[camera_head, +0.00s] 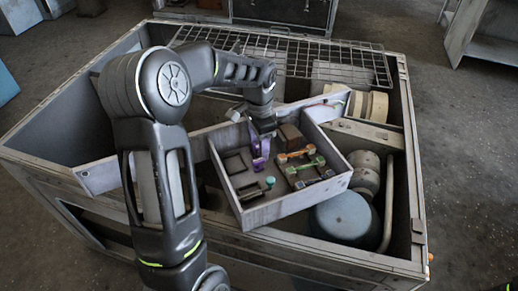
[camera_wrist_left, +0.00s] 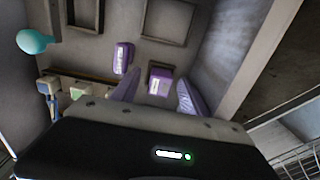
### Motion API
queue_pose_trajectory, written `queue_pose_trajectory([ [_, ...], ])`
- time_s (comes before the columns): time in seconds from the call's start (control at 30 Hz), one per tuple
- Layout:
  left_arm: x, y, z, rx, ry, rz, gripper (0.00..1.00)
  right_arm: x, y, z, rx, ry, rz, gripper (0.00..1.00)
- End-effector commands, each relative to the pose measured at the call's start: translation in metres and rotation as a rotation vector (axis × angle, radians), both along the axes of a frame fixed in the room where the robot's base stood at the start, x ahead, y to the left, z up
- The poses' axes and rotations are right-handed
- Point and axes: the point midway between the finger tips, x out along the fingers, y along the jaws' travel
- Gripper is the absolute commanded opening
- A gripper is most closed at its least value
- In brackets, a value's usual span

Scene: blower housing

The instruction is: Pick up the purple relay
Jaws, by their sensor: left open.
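A purple relay (camera_wrist_left: 160,80) with a pale label lies in the shallow grey tray (camera_head: 262,214). In the left wrist view it shows between the two lavender fingertips of my left gripper (camera_wrist_left: 157,88). A second purple piece (camera_wrist_left: 123,57) with a label lies beside it, just past the left finger. In the head view my left gripper (camera_head: 260,143) is open and points down into the tray, over small purple shapes. There I cannot tell fingers from relay clearly, nor whether the fingers touch it. My right gripper is not in view.
The tray also holds a teal bulb-shaped piece (camera_wrist_left: 33,41), orange (camera_head: 297,155) and green (camera_head: 305,165) parts, and a brown block (camera_head: 290,134). Tray walls stand close around the gripper.

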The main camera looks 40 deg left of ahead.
Motion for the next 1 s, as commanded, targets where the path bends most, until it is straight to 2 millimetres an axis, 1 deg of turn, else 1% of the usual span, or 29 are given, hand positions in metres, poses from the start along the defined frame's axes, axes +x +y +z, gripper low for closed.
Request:
queue_pose_trajectory([
  [0.07, 0.0001, 0.0001, 0.0002, 0.000, 0.000, 0.000, 0.51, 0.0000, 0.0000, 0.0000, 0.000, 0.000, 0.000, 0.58],
  [0.67, 0.0000, 0.0000, 0.0001, 0.000, 0.000, 0.000, 0.02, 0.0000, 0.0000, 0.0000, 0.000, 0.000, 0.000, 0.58],
  [0.87, 0.0001, -0.0001, 0.0004, 0.000, 0.000, 0.000, 0.01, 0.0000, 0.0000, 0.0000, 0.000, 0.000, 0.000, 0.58],
  [1.0, 0.0005, 0.0001, 0.0057, 0.000, -0.001, 0.000, 0.01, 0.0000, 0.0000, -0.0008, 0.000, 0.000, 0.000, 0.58],
])
